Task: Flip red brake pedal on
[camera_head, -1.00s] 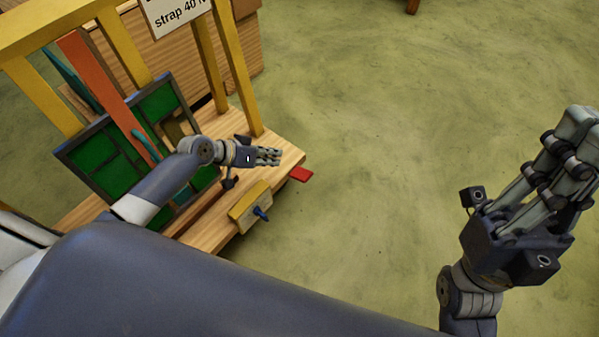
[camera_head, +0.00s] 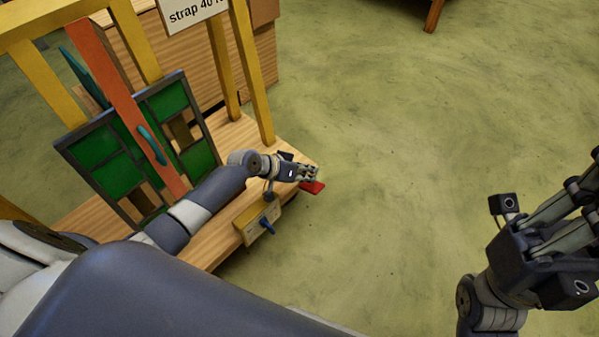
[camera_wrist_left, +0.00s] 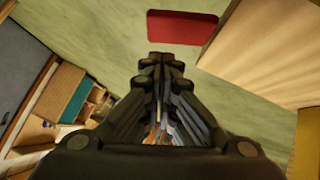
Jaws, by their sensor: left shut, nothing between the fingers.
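The red brake pedal (camera_head: 312,187) sticks out from the front right edge of the wooden platform in the head view. It also shows as a flat red plate at the top of the left wrist view (camera_wrist_left: 182,27). My left gripper (camera_head: 312,174) is shut and empty, its fingertips close to the pedal. In the left wrist view its fingertips (camera_wrist_left: 160,58) lie just below the pedal's near edge; I cannot tell whether they touch. My right gripper (camera_head: 575,200) is at the right edge, far from the pedal, its fingertips cut off by the frame.
The wooden platform (camera_head: 236,140) carries a green leaded panel (camera_head: 119,172) with an orange strap (camera_head: 112,70) and yellow posts (camera_head: 252,70). A yellow block with a blue lever (camera_head: 267,226) sits at the platform's front edge. The green floor to the right is clear.

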